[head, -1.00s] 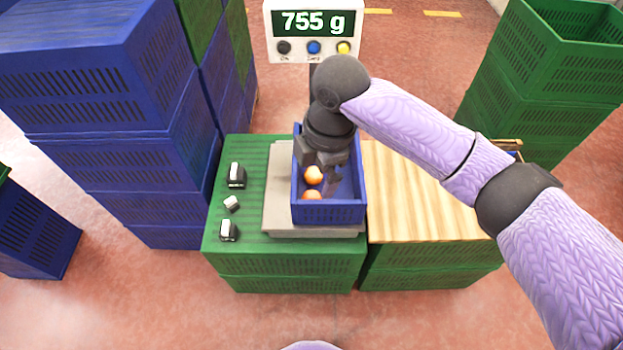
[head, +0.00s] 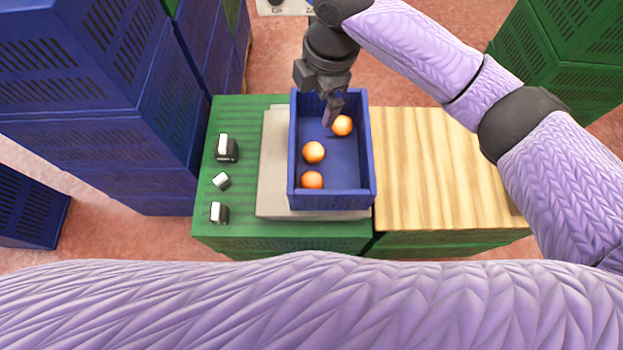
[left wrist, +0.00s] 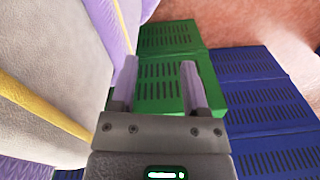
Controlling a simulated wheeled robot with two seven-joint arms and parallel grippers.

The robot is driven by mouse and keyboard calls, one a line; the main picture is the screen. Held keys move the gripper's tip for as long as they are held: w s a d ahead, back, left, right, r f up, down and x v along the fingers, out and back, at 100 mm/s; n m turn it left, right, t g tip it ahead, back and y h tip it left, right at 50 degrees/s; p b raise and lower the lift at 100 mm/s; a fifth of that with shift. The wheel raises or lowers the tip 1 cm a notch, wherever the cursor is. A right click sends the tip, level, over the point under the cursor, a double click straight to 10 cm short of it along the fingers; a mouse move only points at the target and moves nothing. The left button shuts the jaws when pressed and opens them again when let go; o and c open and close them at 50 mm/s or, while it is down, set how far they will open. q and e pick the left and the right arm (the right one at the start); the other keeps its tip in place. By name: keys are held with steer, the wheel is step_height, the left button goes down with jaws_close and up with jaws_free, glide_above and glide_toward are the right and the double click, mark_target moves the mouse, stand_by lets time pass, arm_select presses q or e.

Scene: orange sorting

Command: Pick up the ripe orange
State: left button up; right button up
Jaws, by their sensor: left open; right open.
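Three oranges lie in a blue crate on the scale: one at the upper right (head: 342,125), one in the middle (head: 313,152), one at the lower left (head: 312,180). All look alike in colour. The blue crate (head: 372,185) is open at the top. My right gripper (head: 332,112) is over the back of the crate, just left of the upper right orange; it is open and holds nothing that I can see. My left gripper (left wrist: 157,85) shows open and empty in the left wrist view, with green crates beyond its fingers; its fingers do not show in the head view.
The grey scale plate (head: 275,165) rests on green crates (head: 240,115). Several small black and white items (head: 226,148) lie at its left. A bare wooden board (head: 440,170) is at the right. Tall blue crate stacks (head: 90,150) stand left, green ones (head: 575,60) right.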

steer(key=g+b, duration=0.1)
steer(key=b, duration=1.7)
glide_above(312, 178)
steer(key=f, duration=1.5)
steer(key=d+f, duration=0.1)
steer(key=f, duration=0.7)
steer(key=shift+w, duration=0.25)
steer(key=f+b, duration=0.2)
steer(key=f, duration=0.1)
steer(key=f+b, duration=0.2)
steer(key=f, duration=0.1)
steer(key=a+f+b, duration=0.1)
steer(key=f+b, duration=0.1)
steer(key=f, duration=0.1)
steer(key=shift+s+f+b, duration=0.25)
steer(key=shift+f+b, duration=0.05)
steer(key=shift+b, duration=0.1)
steer(key=shift+r, duration=0.2)
arm_select(q)
steer(key=s+a+f+g, duration=0.1)
steer(key=s+f, duration=0.2)
steer(key=f, duration=0.9)
steer(key=s+a+f+g, duration=0.1)
steer(key=s+f, duration=0.3)
steer(key=f, duration=0.8)
steer(key=shift+s+a+g+y, duration=0.2)
steer(key=shift+a+g+y, duration=0.1)
steer(key=shift+a+y, duration=0.15)
arm_select(e)
steer(key=c, duration=1)
